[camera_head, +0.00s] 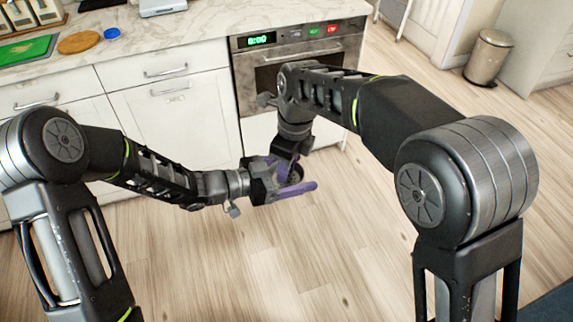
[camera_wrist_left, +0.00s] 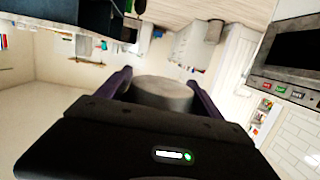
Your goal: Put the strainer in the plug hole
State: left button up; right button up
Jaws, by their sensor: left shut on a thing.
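My left gripper (camera_head: 292,181) has purple fingers and is in the middle of the head view, above the wooden floor and in front of the oven. It is shut on the strainer (camera_head: 296,175), a small dark round piece mostly hidden between the fingers. In the left wrist view the strainer (camera_wrist_left: 163,92) shows as a grey round metal body between the two purple fingers. My right gripper (camera_head: 287,150) points down close to the left one; its fingertips are hidden or blend with the left gripper. No plug hole or sink is visible.
A marble countertop (camera_head: 200,35) runs along the back left, with a green board (camera_head: 27,50), a round wooden board (camera_head: 78,42) and a blue lid (camera_head: 112,33) on it. An oven (camera_head: 290,65) is built in below. A bin (camera_head: 488,57) stands at the back right. Open floor lies in front.

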grip_shut()
pick_arm(q)
jog(key=o, duration=1.5)
jog(key=v, duration=1.2)
jog(key=shift+w, duration=0.1)
